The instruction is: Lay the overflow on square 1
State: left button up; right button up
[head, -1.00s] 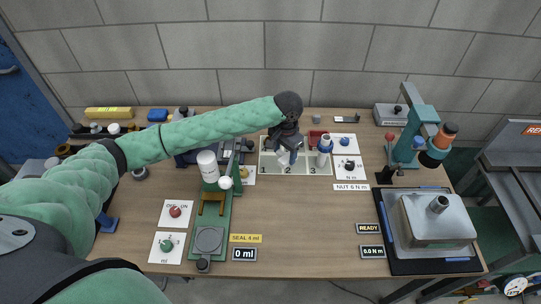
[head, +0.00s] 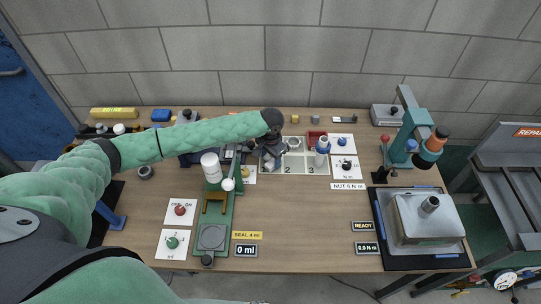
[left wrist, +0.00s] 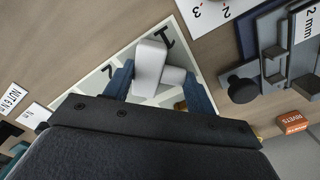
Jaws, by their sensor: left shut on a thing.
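The overflow is a pale grey-white, blocky fitting (left wrist: 150,68), seen between the blue fingers of my left gripper (left wrist: 160,88) in the left wrist view. My left gripper is shut on it. In the head view my left gripper (head: 270,158) is over the left end of the white numbered board (head: 302,168), covering square 1. In the left wrist view the numeral 1 (left wrist: 165,38) shows just beside the overflow. Whether the overflow touches the board I cannot tell. Squares 2 and 3 show to the right. My right gripper is not in view.
A grey round part (head: 294,143) is at the back of square 2. A green fixture with a white cylinder (head: 211,166) is left of the board. The front middle of the table is clear.

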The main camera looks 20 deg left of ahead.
aim_at(271, 160)
pick_arm(q)
jog(key=shift+f, duration=0.1)
jog(key=o, duration=1)
jog(key=shift+r, duration=0.3)
notch_tip(271, 160, up, 12)
jog(key=b, duration=0.4)
jog(key=shift+f, duration=0.2)
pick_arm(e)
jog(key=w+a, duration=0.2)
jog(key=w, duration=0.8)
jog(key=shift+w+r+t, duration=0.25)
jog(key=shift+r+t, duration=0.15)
pick_arm(q)
jog(key=shift+f, duration=0.1)
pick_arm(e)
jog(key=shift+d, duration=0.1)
